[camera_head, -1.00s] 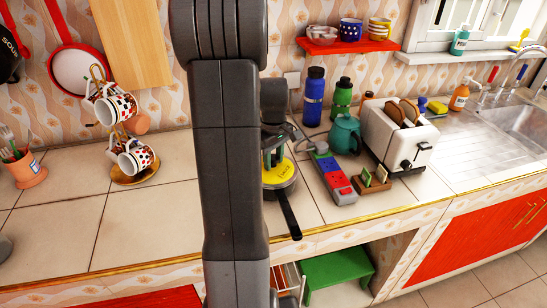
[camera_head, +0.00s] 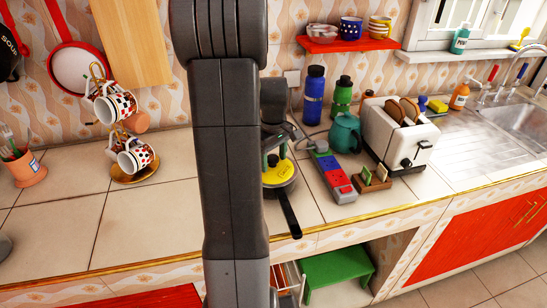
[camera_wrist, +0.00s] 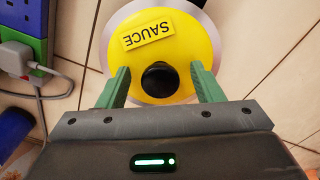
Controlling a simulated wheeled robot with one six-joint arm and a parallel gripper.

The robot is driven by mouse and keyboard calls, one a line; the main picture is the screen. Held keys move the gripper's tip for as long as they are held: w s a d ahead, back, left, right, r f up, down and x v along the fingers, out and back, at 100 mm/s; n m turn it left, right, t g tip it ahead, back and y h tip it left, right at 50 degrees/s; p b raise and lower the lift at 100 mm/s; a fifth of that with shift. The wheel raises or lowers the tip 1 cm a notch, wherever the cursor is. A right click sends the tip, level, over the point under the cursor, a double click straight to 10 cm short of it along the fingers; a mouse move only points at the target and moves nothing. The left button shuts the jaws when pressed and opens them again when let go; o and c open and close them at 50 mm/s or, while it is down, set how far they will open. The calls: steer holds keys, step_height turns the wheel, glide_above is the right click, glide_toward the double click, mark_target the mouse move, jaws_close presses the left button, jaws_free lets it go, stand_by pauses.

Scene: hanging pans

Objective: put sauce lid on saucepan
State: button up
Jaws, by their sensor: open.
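The yellow sauce lid (camera_head: 280,174), with a black knob, sits on top of the saucepan, whose black handle (camera_head: 289,213) points toward the counter's front edge. My arm hides the left part of both. In the wrist view the lid (camera_wrist: 188,42) shows its "SAUCE" label and a pale metal rim around it. My gripper (camera_wrist: 161,86) is open above the lid. Its green fingers stand on either side of the black knob (camera_wrist: 160,79), with a gap on each side. It holds nothing.
A power strip (camera_head: 333,176) with a plug and cable lies right of the saucepan. A teal kettle (camera_head: 345,133), a toaster (camera_head: 397,135) and bottles stand behind and to the right. A mug stand (camera_head: 133,155) is at left. The counter's left part is mostly clear.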

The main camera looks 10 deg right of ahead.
step_height(320, 180, up, 20)
steer(key=p, duration=0.5)
stand_by(0.6)
steer(key=shift+f, duration=0.2)
steer(key=shift+f+b, duration=2.65)
steer(key=shift+f, duration=2.75)
